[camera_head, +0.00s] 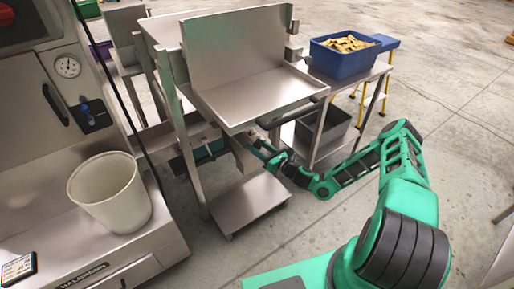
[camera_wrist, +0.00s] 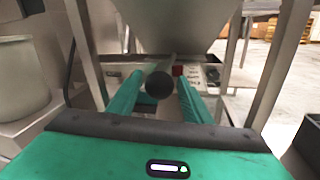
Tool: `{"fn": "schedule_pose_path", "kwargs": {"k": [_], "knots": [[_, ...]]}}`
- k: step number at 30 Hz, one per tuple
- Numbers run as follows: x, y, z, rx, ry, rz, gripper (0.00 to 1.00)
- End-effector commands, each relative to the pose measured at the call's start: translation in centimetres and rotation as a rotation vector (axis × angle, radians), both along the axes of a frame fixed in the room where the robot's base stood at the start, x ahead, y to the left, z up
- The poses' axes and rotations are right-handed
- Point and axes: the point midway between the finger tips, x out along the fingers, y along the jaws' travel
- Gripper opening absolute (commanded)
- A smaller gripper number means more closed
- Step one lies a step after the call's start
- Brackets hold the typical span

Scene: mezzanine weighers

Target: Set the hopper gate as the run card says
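The steel hopper (camera_wrist: 175,22) hangs above my gripper in the wrist view; its sloping walls narrow downward. A black ball knob (camera_wrist: 159,85) is in front of me between my two teal fingers. My gripper (camera_wrist: 160,92) is open, with a small gap on each side of the knob; I cannot tell whether either finger touches it. A red marker (camera_wrist: 179,71) sits just right of the knob, beside a pale plate (camera_wrist: 193,76) with dark marks too small to read. In the head view my gripper (camera_head: 258,148) reaches under the steel weigher (camera_head: 235,75), partly hidden.
A small dark-edged card (camera_head: 18,268) lies at the lower left, its text unreadable. A white bucket (camera_head: 110,195) stands on the left machine. Frame legs (camera_head: 190,150) stand close to my gripper. A blue bin (camera_head: 345,60) of yellow pieces is on the right table.

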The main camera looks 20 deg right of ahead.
Motion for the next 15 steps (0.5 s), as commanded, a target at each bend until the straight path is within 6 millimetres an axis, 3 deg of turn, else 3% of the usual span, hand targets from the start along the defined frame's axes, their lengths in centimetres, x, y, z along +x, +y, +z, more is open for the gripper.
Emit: {"fn": "schedule_pose_path", "kwargs": {"k": [1, 5, 10, 15], "knots": [[0.0, 0.0, 0.0, 0.000, 0.000, 0.000, 0.31], [0.0, 0.0, 0.0, 0.000, 0.000, 0.000, 0.00], [-0.4, -0.3, -0.1, 0.000, 0.000, -0.002, 0.00], [-2.7, -1.1, -0.1, 0.000, 0.003, -0.004, 0.00]]}}
